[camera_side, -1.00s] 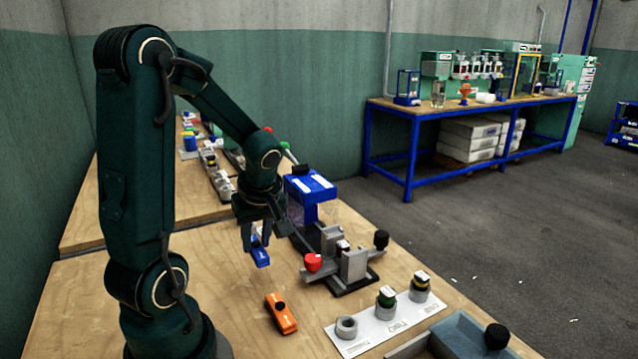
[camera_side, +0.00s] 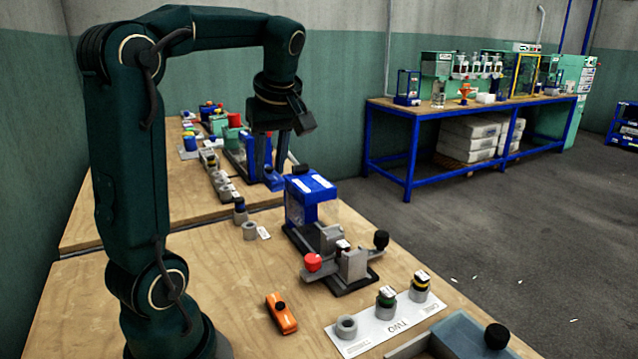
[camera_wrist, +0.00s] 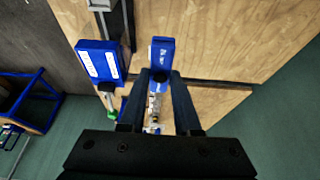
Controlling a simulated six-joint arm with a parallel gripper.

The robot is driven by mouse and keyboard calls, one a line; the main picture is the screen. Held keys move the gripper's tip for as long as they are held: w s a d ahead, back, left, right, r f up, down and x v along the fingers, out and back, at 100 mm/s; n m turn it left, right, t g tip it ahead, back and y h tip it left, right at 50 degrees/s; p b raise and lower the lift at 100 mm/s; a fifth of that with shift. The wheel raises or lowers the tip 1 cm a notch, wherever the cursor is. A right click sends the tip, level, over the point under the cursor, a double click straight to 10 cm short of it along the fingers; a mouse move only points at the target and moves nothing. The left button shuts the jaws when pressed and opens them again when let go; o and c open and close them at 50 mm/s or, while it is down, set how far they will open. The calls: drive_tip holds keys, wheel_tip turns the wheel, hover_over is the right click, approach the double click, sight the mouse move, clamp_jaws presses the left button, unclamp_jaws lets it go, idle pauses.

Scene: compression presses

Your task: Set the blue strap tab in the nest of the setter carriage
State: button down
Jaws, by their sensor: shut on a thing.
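The blue strap tab (camera_side: 271,182) hangs from my gripper (camera_side: 268,165) in the side view, raised above the table. The grey carriage (camera_side: 352,264), which looks like the setter carriage, stands in front of the blue press head (camera_side: 310,187), to the right of and nearer than my gripper. I cannot make out its nest clearly. The tab is well apart from it.
An orange tab (camera_side: 281,314) lies on the near table. A white plate (camera_side: 376,322) with ring holders and a blue-grey tray (camera_side: 465,334) are at the front right. More fixtures crowd the far table.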

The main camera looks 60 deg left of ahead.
drive_tip(key=w+d+f, duration=0.3)
drive_tip(key=w, duration=0.3)
drive_tip(key=w+d+f, duration=0.3)
drive_tip(key=w, duration=0.3)
idle(0.6)
drive_tip(key=shift+f, duration=3.7)
drive_tip(key=c, duration=0.5)
unclamp_jaws()
drive_tip(key=shift+c, duration=0.2)
